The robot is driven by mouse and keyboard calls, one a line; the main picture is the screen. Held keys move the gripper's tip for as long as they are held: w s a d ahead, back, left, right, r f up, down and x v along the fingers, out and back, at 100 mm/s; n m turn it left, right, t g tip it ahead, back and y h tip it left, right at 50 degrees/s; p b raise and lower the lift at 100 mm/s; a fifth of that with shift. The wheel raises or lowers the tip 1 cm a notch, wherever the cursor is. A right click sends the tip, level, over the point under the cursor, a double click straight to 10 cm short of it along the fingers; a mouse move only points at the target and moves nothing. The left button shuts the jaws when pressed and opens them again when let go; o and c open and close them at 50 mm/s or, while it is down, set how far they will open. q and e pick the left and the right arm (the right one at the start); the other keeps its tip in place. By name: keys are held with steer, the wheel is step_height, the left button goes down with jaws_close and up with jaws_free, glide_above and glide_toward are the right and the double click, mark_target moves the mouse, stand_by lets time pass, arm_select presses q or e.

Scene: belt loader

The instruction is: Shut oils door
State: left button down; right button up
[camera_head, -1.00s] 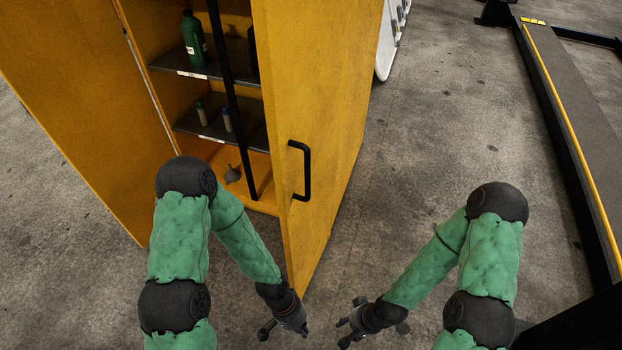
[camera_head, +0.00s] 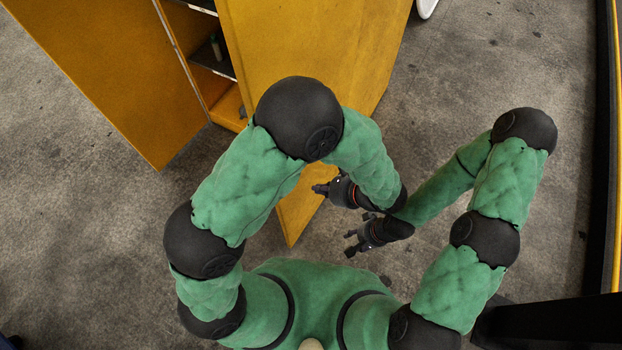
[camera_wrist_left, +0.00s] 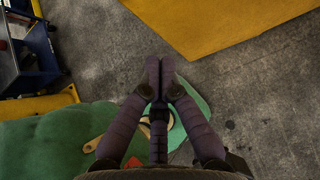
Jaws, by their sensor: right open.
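The yellow cabinet door (camera_head: 325,50) stands open in the head view, with the cabinet's inside showing to its left. Its black handle is not visible; my left arm covers part of the door. My left gripper (camera_head: 318,189) is in front of the door's lower part. In the left wrist view its fingers (camera_wrist_left: 158,65) are together with nothing between them. A yellow panel (camera_wrist_left: 225,20) lies beyond the fingertips there, apart from them. My right gripper (camera_head: 350,244) is open and empty, just below the left one and right of the door's lower corner.
The yellow cabinet side (camera_head: 110,75) is at the upper left, with a dark shelf (camera_head: 208,58) inside. A black frame with a yellow edge (camera_head: 606,150) runs along the right. A blue cart (camera_wrist_left: 35,55) shows in the left wrist view. Bare concrete lies right of the door.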

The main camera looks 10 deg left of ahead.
arm_select(q)
steer(key=a+r+b+x, duration=0.2)
steer(key=x, duration=1)
steer(key=shift+w, duration=0.3)
steer(key=shift+b, duration=0.3)
